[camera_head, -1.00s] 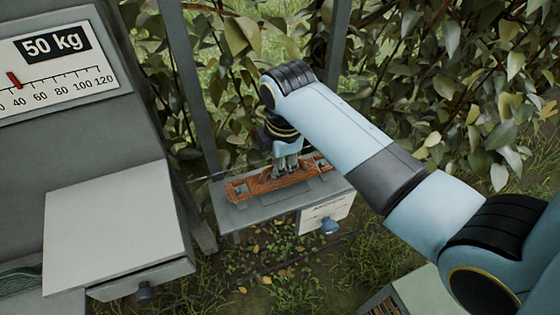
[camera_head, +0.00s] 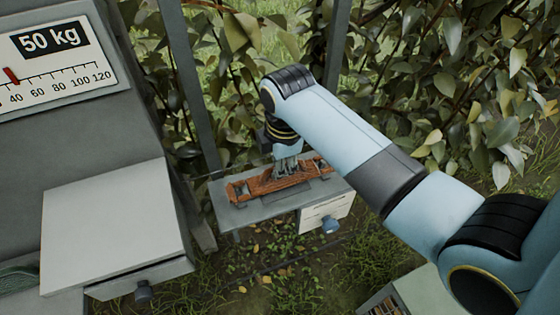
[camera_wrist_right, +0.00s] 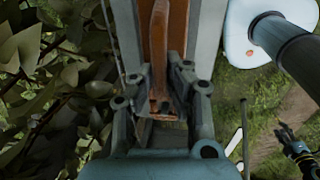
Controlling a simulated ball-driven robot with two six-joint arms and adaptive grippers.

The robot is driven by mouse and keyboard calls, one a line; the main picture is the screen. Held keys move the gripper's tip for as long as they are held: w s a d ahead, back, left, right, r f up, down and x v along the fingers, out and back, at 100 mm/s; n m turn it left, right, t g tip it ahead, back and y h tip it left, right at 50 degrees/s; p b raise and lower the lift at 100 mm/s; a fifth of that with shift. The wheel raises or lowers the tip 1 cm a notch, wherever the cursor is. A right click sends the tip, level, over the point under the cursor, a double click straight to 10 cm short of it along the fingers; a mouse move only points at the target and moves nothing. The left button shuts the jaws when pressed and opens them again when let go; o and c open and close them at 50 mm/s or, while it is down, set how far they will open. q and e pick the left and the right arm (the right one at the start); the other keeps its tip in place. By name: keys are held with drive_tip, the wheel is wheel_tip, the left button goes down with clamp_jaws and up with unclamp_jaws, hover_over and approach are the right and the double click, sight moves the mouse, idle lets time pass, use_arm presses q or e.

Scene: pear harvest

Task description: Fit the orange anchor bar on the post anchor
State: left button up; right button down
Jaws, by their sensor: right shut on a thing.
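The orange anchor bar (camera_head: 262,186) is a long brown-orange piece lying level over a small grey bench in the head view. My right gripper (camera_head: 286,168) points down at its middle. In the right wrist view, my right gripper (camera_wrist_right: 158,100) is shut on the bar's raised orange grip (camera_wrist_right: 160,50), which runs between the fingers. Small grey fittings show at the bar's ends. I cannot tell which part is the post anchor, or whether the bar is seated. My left gripper (camera_wrist_right: 297,146) seems to be the small dark shape at the lower right there; its jaws are unclear.
A cabinet with a pale top (camera_head: 115,225) and a 50 kg scale (camera_head: 55,60) stand at left. Grey posts (camera_head: 195,80) and leafy branches (camera_head: 440,80) are behind the bench. Grass lies in front.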

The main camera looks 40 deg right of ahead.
drive_tip(key=shift+f, duration=0.3)
drive_tip(key=c, duration=1.3)
unclamp_jaws()
